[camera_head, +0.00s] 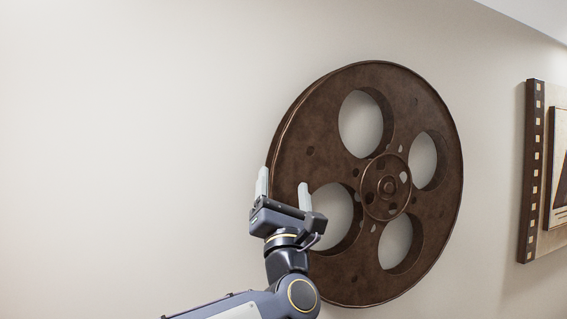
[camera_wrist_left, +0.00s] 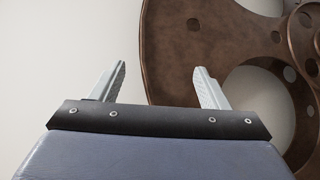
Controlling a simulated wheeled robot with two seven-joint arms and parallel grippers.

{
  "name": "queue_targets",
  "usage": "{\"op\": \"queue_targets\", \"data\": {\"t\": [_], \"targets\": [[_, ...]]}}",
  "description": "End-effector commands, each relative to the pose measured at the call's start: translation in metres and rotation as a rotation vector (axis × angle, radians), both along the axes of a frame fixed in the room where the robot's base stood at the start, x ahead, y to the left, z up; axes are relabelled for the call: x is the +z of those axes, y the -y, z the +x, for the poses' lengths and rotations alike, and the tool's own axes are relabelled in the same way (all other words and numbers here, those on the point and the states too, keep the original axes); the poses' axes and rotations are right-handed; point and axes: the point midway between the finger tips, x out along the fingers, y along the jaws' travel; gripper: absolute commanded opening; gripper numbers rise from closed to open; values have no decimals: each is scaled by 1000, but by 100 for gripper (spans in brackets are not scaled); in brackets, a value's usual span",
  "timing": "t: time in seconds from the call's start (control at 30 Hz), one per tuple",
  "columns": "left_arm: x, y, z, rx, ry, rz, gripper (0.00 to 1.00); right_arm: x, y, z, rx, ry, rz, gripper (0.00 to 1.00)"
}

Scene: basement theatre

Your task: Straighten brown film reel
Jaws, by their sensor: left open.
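The brown film reel (camera_head: 330,110) is a large round disc with several oval holes and a raised hub, mounted on the pale wall. My left gripper (camera_head: 283,184) is open at the reel's lower left edge, with one finger beside the rim and the other in front of the reel's face. In the left wrist view the reel (camera_wrist_left: 190,40) fills the upper right. There the left gripper (camera_wrist_left: 160,80) has its fingers spread with nothing between them but the reel's edge and wall behind. I cannot tell whether a finger touches the reel. My right gripper is not in view.
A wall decoration with a film-strip border (camera_head: 533,170) hangs to the right of the reel. The pale wall (camera_head: 130,130) to the left is bare.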

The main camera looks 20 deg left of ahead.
Motion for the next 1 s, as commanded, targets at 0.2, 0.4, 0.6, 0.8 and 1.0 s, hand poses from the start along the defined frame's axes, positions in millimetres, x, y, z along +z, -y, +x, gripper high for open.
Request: {"op": "queue_targets", "data": {"t": [0.2,0.4,0.6,0.8,1.0], "targets": [[26,-12,24,2,-3,2,69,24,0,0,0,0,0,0],[32,-17,33,0,-2,3,69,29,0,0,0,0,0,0],[32,-17,33,1,-2,4,69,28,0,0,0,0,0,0],[32,-17,33,1,-2,4,49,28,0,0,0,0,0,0],[32,-17,33,2,-2,4,23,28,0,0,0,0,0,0]]}}
